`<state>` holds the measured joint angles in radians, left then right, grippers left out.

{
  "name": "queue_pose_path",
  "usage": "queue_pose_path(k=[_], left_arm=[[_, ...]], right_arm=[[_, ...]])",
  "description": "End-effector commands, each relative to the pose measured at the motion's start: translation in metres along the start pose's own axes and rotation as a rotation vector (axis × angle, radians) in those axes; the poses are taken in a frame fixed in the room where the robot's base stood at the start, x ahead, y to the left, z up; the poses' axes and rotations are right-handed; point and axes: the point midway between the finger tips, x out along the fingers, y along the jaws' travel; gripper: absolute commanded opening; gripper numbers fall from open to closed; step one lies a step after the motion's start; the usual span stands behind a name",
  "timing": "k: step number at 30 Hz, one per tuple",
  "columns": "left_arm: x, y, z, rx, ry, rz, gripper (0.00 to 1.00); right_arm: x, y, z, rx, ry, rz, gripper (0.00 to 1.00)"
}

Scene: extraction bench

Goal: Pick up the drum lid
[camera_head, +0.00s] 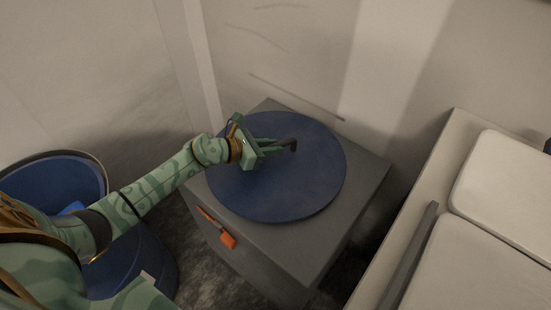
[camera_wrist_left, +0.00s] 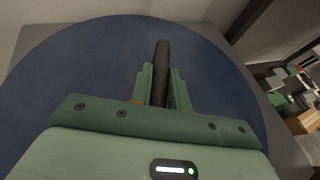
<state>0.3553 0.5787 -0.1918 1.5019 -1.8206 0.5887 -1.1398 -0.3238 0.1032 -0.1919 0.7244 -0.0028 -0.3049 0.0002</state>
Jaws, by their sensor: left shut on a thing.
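The drum lid (camera_head: 285,190) is a round, flat blue disc on top of a grey cabinet. A dark handle (camera_head: 291,142) rises from its middle. My left gripper (camera_head: 281,147) reaches in from the left over the lid and is shut on the handle. In the left wrist view the dark handle (camera_wrist_left: 161,62) stands between the two green fingers (camera_wrist_left: 161,88), with the blue lid (camera_wrist_left: 85,70) spread out behind. I cannot tell whether the lid is lifted off the cabinet top. My right gripper is not in view.
The grey cabinet (camera_head: 345,205) stands against the wall, with an orange-handled tool (camera_head: 227,240) at its front edge. An open blue drum (camera_head: 150,262) is at lower left, partly behind my arm. A pale bench (camera_head: 440,185) with white panels is on the right.

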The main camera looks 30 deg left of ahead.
Motion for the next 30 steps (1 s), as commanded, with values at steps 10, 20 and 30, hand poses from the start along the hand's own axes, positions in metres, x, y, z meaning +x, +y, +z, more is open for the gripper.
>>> queue_pose_path(k=[10, 20, 30], left_arm=[[0.0, 0.001, 0.001, 0.001, -0.002, 0.002, 0.0], [-0.011, 0.002, 0.029, 0.006, -0.008, 0.003, 0.0], [-0.07, -0.023, 0.075, 0.007, -0.009, 0.002, 0.0]], right_arm=[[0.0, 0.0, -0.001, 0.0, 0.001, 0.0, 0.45], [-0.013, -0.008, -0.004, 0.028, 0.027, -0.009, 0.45], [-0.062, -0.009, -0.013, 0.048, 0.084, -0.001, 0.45]])
